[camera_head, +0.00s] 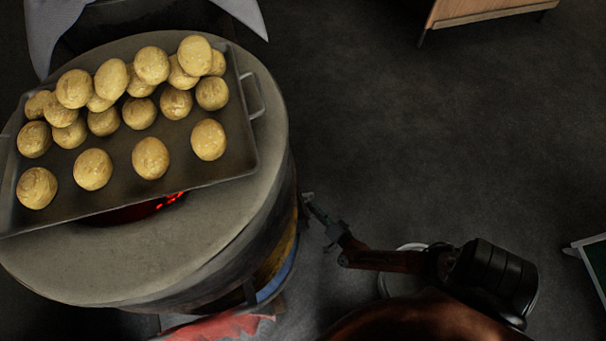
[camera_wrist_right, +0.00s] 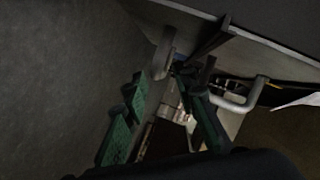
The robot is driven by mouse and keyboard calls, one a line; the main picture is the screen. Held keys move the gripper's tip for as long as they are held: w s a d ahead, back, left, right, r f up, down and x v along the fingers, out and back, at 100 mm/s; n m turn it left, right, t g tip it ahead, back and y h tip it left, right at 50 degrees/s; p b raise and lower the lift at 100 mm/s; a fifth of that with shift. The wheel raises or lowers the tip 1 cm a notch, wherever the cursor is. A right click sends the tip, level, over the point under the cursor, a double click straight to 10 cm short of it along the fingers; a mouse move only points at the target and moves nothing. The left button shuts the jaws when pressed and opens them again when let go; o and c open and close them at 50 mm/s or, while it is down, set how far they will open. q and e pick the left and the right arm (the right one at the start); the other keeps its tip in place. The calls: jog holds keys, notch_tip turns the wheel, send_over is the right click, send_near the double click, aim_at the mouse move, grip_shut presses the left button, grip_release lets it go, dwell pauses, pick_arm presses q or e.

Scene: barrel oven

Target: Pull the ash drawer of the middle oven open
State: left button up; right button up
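The barrel oven (camera_head: 235,235) is a round drum with a flat grey top at the left of the head view. Red embers glow through an opening in its top. My right gripper (camera_head: 311,203) is low beside the oven's right side. In the right wrist view its green-padded fingers (camera_wrist_right: 165,100) stand apart with a gap between them. A grey bar handle (camera_wrist_right: 163,55) shows near the fingertips, and I cannot tell whether they touch it. A second grey handle (camera_wrist_right: 235,104) is to the right. I cannot make out which part is the ash drawer. My left gripper is out of view.
A dark tray (camera_head: 236,160) of several round yellow-brown pieces lies on the oven top. A reddish cloth-like thing (camera_head: 218,327) is at the oven's foot. A wooden furniture piece (camera_head: 480,10) stands at the far right. The dark floor between is clear.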

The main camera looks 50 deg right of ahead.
jog(key=b+x, duration=0.1)
jog(key=x, duration=0.1)
jog(key=shift+w+f, duration=0.25)
jog(key=shift+w, duration=0.05)
jog(key=shift+w+d+r, duration=0.1)
jog(key=shift+w, duration=0.15)
jog(key=shift+c, duration=0.6)
grip_shut()
jog(key=shift+s, duration=0.1)
